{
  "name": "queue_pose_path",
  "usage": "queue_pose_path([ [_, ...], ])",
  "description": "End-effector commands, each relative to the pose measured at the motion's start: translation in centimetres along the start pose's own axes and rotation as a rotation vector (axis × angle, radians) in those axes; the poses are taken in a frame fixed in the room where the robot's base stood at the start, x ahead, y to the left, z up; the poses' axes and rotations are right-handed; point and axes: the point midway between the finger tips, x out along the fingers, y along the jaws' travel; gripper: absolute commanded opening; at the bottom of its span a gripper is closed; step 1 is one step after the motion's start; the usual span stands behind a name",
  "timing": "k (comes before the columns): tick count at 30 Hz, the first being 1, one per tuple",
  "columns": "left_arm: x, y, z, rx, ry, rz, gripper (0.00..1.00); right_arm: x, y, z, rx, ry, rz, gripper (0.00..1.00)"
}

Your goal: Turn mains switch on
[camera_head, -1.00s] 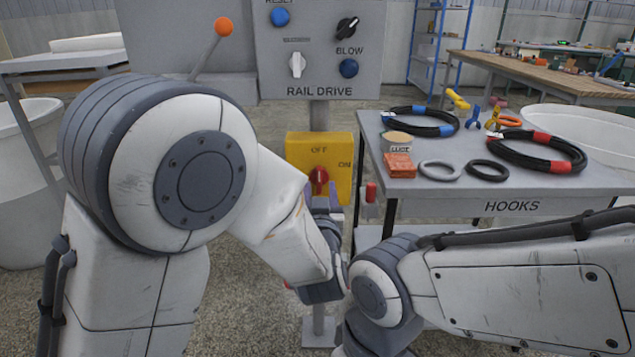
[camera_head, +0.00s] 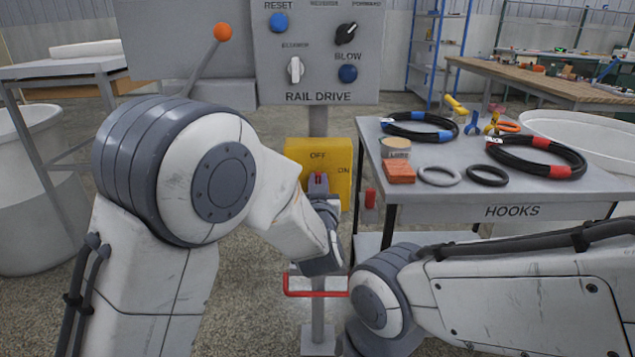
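The mains switch is a yellow box (camera_head: 338,190) on the post below the control panel, marked OFF at the top and ON at the right. Its red knob (camera_head: 318,178) stands upright, pointing towards OFF, and is partly hidden by my gripper. My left gripper (camera_head: 318,183) is at the knob, with its two fingers close on either side of the red handle; it looks shut on it. My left wrist hides the lower part of the box. Only links of my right arm show at the lower right; its gripper is not in view.
The grey RAIL DRIVE panel (camera_head: 318,77) is above the box. To the right stands a grey HOOKS table (camera_head: 450,205) with hoses, rings and a tin. A red bar (camera_head: 316,293) crosses low on the post. An orange-knobbed lever (camera_head: 222,32) rises at the left.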

Motion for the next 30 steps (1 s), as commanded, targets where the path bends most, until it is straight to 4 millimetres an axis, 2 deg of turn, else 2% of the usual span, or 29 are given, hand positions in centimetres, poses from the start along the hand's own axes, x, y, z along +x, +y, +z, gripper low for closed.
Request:
queue_pose_path([
  [11, 0.0, 0.2, -0.2, 0.09, -0.002, 0.0, 0.0, -1.1, -0.1, -0.1, 0.0, 0.0, 0.0, 0.0],
  [30, 0.0, 1.5, 0.2, 0.592, -0.001, 0.001, 0.0, -5.5, -0.4, -0.3, 0.0, 0.0, 0.0, 0.0],
])
